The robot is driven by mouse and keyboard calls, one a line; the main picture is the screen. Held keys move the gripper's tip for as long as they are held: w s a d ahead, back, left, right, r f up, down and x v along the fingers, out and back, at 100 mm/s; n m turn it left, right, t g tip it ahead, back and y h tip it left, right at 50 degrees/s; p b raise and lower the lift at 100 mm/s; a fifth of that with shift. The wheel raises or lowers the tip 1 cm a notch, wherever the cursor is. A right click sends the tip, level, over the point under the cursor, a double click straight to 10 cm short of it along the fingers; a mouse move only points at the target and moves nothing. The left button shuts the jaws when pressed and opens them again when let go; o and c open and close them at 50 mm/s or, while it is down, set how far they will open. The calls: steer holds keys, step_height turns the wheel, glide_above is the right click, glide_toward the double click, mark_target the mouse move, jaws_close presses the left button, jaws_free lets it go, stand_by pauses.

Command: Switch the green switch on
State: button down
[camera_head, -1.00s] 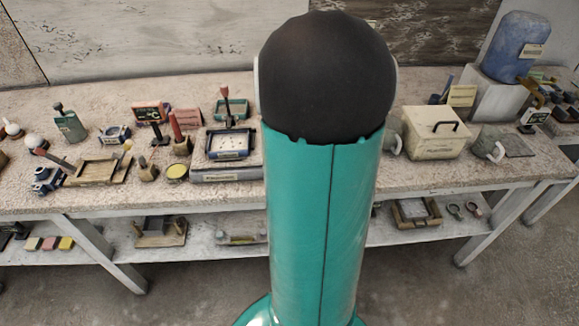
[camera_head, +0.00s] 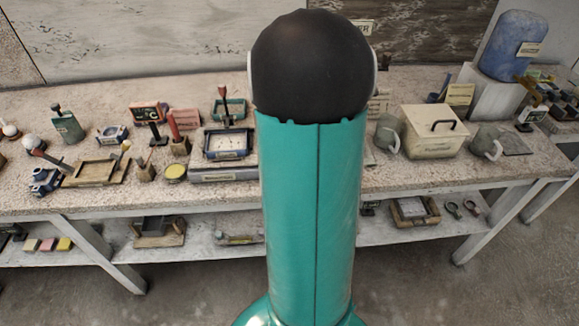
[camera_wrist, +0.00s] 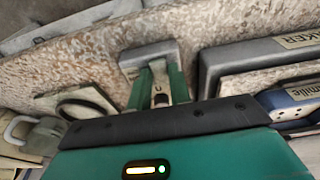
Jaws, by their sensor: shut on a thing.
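In the wrist view the green switch (camera_wrist: 143,93) shows green sides and a grey end on the speckled bench top. My gripper (camera_wrist: 158,99) is over it, its dark front edge covering the near part of the switch. The gripper is shut on the switch's middle part, though the contact itself is mostly hidden. I cannot tell the switch's position. In the head view my own arm hides both the gripper and the green switch.
A grey-framed breaker (camera_wrist: 235,52) lies right of the switch, with a blue object (camera_wrist: 290,97) by it. A plate with a dark ring (camera_wrist: 80,103) lies left. In the head view a lidded box (camera_head: 432,142) and a mug (camera_head: 390,133) stand right of my arm.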

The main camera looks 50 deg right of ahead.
steer(key=shift+w+d+g+y, duration=0.25)
steer(key=shift+g+y, duration=0.55)
steer(key=shift+y, duration=0.1)
steer(key=c, duration=1.3)
jaws_free()
steer(key=shift+r, duration=0.1)
step_height(320, 180, up, 14)
steer(key=shift+f, duration=0.1)
